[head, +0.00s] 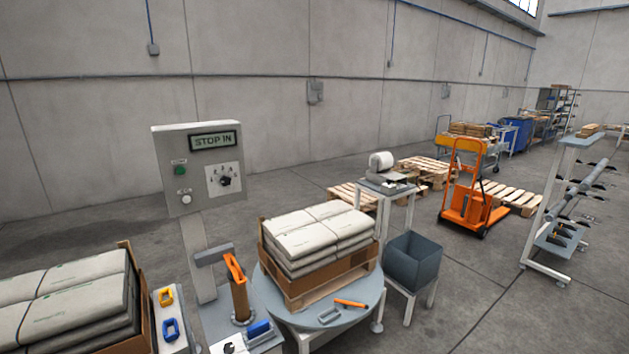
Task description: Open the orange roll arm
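The orange roll arm (235,268) is a narrow orange bar near the middle-left. It sits at the end of a grey bracket that sticks out from the control post, at the top of an upright brown roll (240,299). The bar lies against the top of the roll and tilts down to the right; I cannot tell whether it is latched. The roll stands on a grey plate beside the turntable (272,289). Neither of my grippers is in view.
A control box (203,166) reading "STOP IN" stands above the roll. More sacks (70,300) are at left; a grey bin (411,262) is at right.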

